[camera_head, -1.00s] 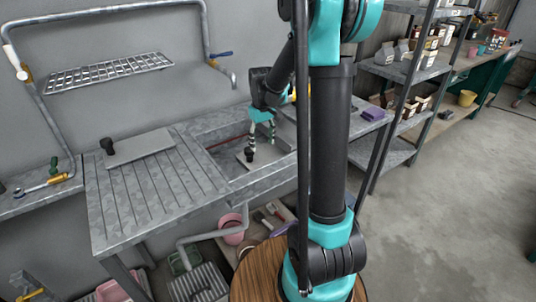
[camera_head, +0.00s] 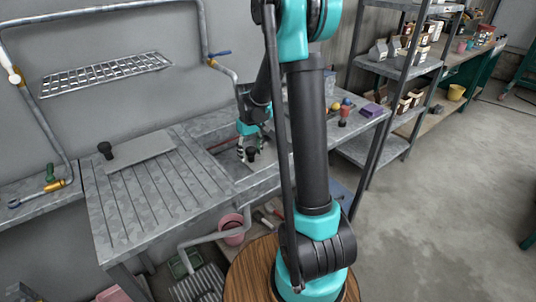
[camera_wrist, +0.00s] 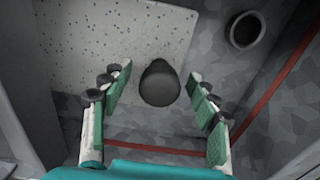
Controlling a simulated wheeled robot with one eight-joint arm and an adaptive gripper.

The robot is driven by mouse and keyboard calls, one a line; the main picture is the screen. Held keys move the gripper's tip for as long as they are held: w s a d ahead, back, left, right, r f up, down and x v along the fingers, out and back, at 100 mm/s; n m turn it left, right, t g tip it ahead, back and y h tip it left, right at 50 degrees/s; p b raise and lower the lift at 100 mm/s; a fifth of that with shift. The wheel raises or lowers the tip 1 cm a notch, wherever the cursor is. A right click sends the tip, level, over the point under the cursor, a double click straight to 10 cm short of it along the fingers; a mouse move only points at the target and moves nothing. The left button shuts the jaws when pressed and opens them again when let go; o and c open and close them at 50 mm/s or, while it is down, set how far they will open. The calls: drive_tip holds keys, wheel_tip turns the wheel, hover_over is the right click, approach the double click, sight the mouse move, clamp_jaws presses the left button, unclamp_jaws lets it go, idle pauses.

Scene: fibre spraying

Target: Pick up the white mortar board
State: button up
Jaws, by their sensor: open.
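The white mortar board (camera_wrist: 95,40) is a pale speckled plate in the wrist view, lying flat in the sink basin. Its black knob handle (camera_wrist: 160,85) stands up between my fingers; the knob also shows in the head view (camera_head: 251,155). My gripper (camera_wrist: 156,80) is open, with one green finger on each side of the knob and a visible gap on both sides. In the head view my gripper (camera_head: 250,143) is down in the basin, and my arm and fingers hide part of the board.
A second grey board (camera_head: 142,153) with a black knob lies on the ribbed drainboard (camera_head: 150,195) to the left. A dark round drain hole (camera_wrist: 246,30) and red lines show in the basin. Basin walls surround my gripper. Small items stand on the counter at right.

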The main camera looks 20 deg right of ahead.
drive_tip(key=shift+f, duration=0.75)
drive_tip(key=shift+c, duration=0.3)
clamp_jaws()
